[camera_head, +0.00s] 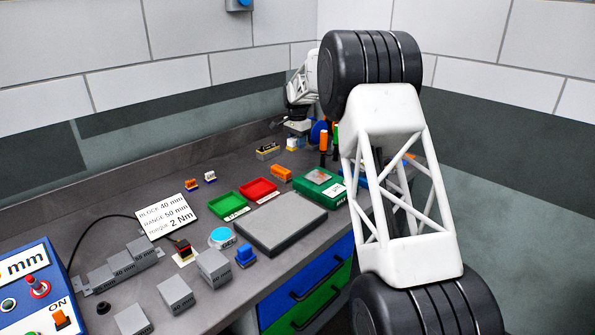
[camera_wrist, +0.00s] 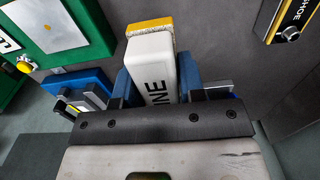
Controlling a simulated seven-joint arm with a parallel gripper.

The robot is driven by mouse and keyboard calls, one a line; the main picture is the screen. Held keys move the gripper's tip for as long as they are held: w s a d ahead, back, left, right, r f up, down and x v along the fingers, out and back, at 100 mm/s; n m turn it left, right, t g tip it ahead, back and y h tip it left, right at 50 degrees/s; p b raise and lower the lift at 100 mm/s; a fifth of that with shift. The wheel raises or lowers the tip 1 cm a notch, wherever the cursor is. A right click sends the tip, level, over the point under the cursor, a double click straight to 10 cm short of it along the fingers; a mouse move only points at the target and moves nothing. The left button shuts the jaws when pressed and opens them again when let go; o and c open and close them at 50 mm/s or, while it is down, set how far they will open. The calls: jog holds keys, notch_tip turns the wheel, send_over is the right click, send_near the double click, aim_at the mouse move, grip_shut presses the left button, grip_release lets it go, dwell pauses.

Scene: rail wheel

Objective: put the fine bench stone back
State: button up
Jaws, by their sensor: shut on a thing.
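The fine bench stone (camera_wrist: 152,68) is a white block with dark lettering ending in "INE", seen in the wrist view. My gripper (camera_wrist: 158,82) is shut on it, with one blue finger on each side. A yellow-edged piece (camera_wrist: 150,27) shows at the stone's far end; I cannot tell whether it is part of the stone or beneath it. The stone's place is not clearly visible.
A yellow-edged "SHOE" block (camera_wrist: 291,20) lies right of the stone. A green box (camera_wrist: 65,25) and a blue item (camera_wrist: 85,90) lie left. Red (camera_head: 258,190) and green (camera_head: 228,205) trays and a grey plate (camera_head: 283,223) occupy the nearer bench.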

jog(key=shift+f, duration=0.1)
send_over(297, 170)
jog(key=shift+w+d+f, duration=0.1)
jog(key=shift+f, duration=2.9)
jog(key=shift+f, duration=1.85)
jog(key=shift+f, duration=0.2)
jog(key=o, duration=1.1)
notch_tip(297, 170, up, 12)
jog(key=shift+r, duration=0.15)
